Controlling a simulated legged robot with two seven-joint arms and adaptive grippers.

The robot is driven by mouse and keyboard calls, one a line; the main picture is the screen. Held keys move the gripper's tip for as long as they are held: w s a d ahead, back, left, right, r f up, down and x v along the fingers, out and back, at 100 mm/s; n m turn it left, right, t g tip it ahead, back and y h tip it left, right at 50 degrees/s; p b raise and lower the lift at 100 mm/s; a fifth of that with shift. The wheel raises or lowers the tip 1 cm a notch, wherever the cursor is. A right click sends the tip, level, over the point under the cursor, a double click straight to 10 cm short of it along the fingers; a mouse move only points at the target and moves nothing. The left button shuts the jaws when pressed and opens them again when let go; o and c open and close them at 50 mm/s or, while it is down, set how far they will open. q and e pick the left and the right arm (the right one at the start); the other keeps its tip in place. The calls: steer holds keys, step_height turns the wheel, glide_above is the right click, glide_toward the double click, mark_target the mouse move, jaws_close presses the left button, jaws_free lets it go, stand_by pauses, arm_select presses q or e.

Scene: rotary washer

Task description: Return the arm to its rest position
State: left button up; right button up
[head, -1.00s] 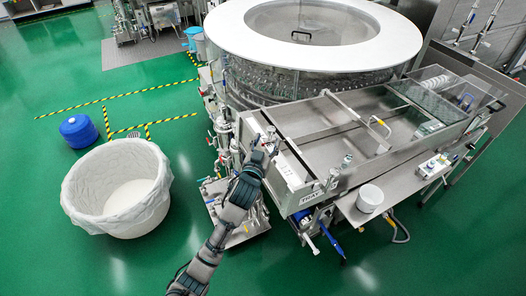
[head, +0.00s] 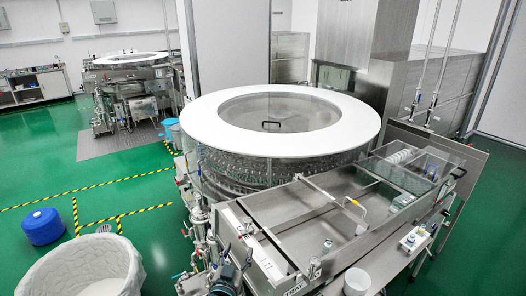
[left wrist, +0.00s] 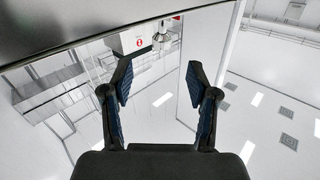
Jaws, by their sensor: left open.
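My left gripper (head: 236,258) shows at the lower edge of the head view, in front of the near-left corner of the washer's steel tray section (head: 325,215). In the left wrist view its two dark fingers (left wrist: 157,75) are spread apart with nothing between them. They point up toward white walls and ceiling. Most of my left arm is below the head view's frame. My right gripper does not show.
The rotary washer (head: 275,125) with its white ring top fills the middle. Valves and pipes line its left side. A white-lined bin (head: 85,265) and a blue container (head: 42,226) stand on the green floor at left, where there is open room.

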arm_select(q)
steer(key=s+a+f+n+g+y, duration=0.1)
steer(key=s+a+f+g, duration=0.2)
steer(key=s+f, duration=0.5)
steer(key=s+a+f+g+y, duration=0.1)
steer(key=s+a+f+g, duration=0.3)
steer(key=f, duration=0.8)
steer(key=s+a+f+g, duration=0.2)
steer(key=s+f+g, duration=0.3)
steer(key=s, duration=0.6)
steer(key=s+a+f+g, duration=0.2)
steer(key=s+f, duration=0.5)
steer(key=s, duration=0.5)
step_height(320, 180, down, 28)
steer(key=s+r+g+b, duration=0.1)
steer(key=s+b, duration=0.1)
steer(key=s+a+f+g+b, duration=0.1)
steer(key=s+a+f, duration=0.2)
steer(key=s+f, duration=1.4)
steer(key=shift+a+f+m+y, duration=0.15)
steer(key=shift+f+m+y, duration=0.25)
steer(key=shift+f, duration=0.1)
